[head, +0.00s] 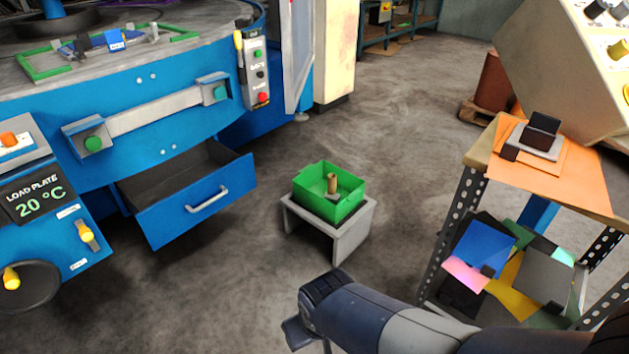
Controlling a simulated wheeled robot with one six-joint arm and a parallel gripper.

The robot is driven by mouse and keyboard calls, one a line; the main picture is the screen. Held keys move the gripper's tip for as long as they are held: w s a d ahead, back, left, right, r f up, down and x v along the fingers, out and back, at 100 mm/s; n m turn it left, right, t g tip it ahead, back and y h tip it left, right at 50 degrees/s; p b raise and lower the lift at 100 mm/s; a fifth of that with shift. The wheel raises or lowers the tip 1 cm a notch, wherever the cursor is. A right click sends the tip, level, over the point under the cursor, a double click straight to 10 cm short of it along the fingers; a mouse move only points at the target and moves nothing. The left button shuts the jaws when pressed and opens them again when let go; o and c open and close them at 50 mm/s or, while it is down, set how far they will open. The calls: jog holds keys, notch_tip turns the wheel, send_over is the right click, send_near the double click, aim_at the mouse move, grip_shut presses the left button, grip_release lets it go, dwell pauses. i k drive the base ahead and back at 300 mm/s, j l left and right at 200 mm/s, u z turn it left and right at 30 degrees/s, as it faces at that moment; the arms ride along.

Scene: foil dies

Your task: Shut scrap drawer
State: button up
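The scrap drawer (190,208) is a blue-fronted drawer low in the blue machine (170,110). It is pulled well open, and its dark inside shows and looks empty. A pale bar handle (207,200) is on its front. My arm comes in from the bottom right. Its dark end (310,310) is at the bottom middle, in front of and to the right of the drawer, apart from it. The gripper fingers are not clearly visible, so I cannot tell whether they are open.
A green bin (318,200) with small items stands on a grey stool (350,235) right of the drawer. A shelf stand (478,160) with sheets is at the right. A black handwheel (30,288) is at the lower left. Floor between drawer and arm is clear.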

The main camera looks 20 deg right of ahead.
aim_at(167, 199)
jog(key=i+u, duration=0.25)
jog(key=i, duration=0.9)
